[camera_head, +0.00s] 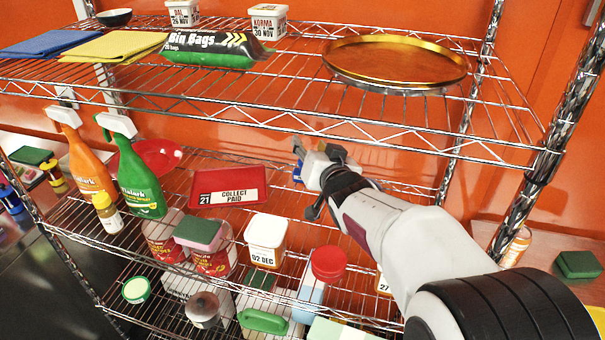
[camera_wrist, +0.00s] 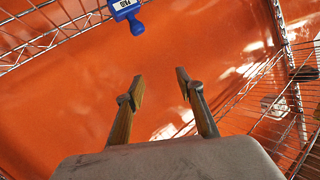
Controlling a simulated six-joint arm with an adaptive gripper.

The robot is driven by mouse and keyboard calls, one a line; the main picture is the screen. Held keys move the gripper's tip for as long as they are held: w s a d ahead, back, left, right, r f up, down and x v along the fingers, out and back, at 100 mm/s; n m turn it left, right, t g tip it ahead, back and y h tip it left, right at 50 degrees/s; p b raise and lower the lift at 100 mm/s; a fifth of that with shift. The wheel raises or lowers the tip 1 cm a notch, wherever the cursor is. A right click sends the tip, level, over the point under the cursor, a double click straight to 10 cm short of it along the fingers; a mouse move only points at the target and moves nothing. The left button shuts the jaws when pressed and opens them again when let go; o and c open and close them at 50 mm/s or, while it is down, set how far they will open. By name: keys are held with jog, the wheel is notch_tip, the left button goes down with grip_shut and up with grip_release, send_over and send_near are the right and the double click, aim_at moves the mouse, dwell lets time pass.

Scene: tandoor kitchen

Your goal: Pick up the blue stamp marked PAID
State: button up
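A blue stamp (camera_wrist: 127,8) with a white label and a rounded blue handle shows at the top edge of the wrist view, beside the wire shelf. Its label is too small to read surely. In the head view, a small blue part (camera_head: 297,172) shows just left of my gripper, mostly hidden by it; it looks like the same stamp. My gripper (camera_head: 315,150) reaches in between the upper and middle shelves. In the wrist view its two fingers (camera_wrist: 160,78) are apart with nothing between them, and the stamp is clear of them, beyond the tips and to the left.
The upper wire shelf, with a brass tray (camera_head: 395,62), is above my arm. Orange (camera_head: 87,165) and green (camera_head: 137,178) spray bottles stand left. Jars and tubs stand below.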

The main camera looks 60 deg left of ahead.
notch_tip(320, 180, down, 8)
jog(key=shift+f, duration=0.15)
jog(key=shift+w+a, duration=0.2)
jog(key=shift+a, duration=0.7)
jog(key=shift+w+a, duration=0.1)
jog(key=shift+x, duration=2.7)
grip_shut()
